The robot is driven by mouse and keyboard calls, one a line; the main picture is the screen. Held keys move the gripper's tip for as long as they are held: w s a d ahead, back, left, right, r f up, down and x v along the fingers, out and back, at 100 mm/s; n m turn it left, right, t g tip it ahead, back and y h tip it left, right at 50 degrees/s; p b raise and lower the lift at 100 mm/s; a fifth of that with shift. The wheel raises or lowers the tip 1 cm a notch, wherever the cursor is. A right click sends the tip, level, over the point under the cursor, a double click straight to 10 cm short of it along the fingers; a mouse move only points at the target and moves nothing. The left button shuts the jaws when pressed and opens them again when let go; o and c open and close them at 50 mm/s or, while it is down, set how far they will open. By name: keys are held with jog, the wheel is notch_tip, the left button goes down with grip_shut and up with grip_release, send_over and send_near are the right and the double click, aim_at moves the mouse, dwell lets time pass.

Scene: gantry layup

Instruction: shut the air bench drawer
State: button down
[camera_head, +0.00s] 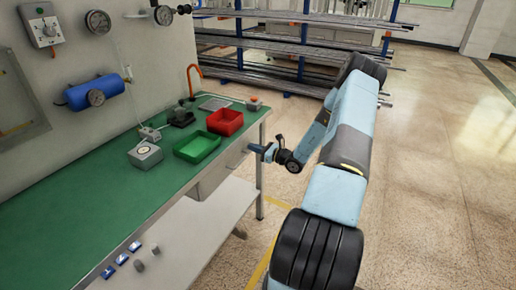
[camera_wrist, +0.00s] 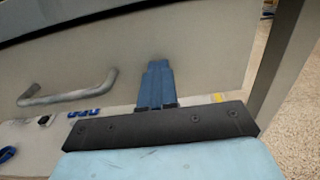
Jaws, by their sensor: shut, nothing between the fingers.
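The air bench drawer (camera_head: 213,177) is a pale grey box under the far right part of the green bench top (camera_head: 90,203). In the wrist view its flat front (camera_wrist: 190,50) fills much of the picture, with a grey bar handle (camera_wrist: 68,92) at the left. My gripper (camera_head: 255,149) is at the bench's right edge, in front of the drawer. In the wrist view the blue fingers of my gripper (camera_wrist: 156,66) are together and empty, right of the handle. They are at or close to the drawer front; I cannot tell if they touch. How far the drawer stands out is unclear.
A lower shelf (camera_head: 185,240) holds small blue items. A metal rack (camera_head: 300,50) stands behind. The floor at the right is clear.

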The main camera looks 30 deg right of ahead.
jog(key=v, duration=1.4)
jog(key=s+a+r+n+g, duration=0.3)
jog(key=a+r+n+g, duration=0.4)
jog(key=a+r, duration=0.45)
jog(key=s+a+r+n+g, duration=0.3)
jog(key=a+r+n+g, duration=0.3)
jog(key=a+r+n, duration=0.5)
jog(key=s+a+r+n+t+h, duration=0.1)
jog(key=s+a+r+n+h, duration=0.1)
jog(key=s+r+n+h, duration=0.3)
jog(key=s+a+r+n+t+h, duration=0.2)
jog(key=s+r+n, duration=0.4)
jog(key=s+r, duration=0.8)
jog(key=shift+s+a+t+h, duration=0.3)
jog(key=shift+s+a+h, duration=0.5)
jog(key=shift+s+h, duration=0.95)
jog(key=shift+s+r+y, duration=0.1)
jog(key=shift+s+y, duration=0.25)
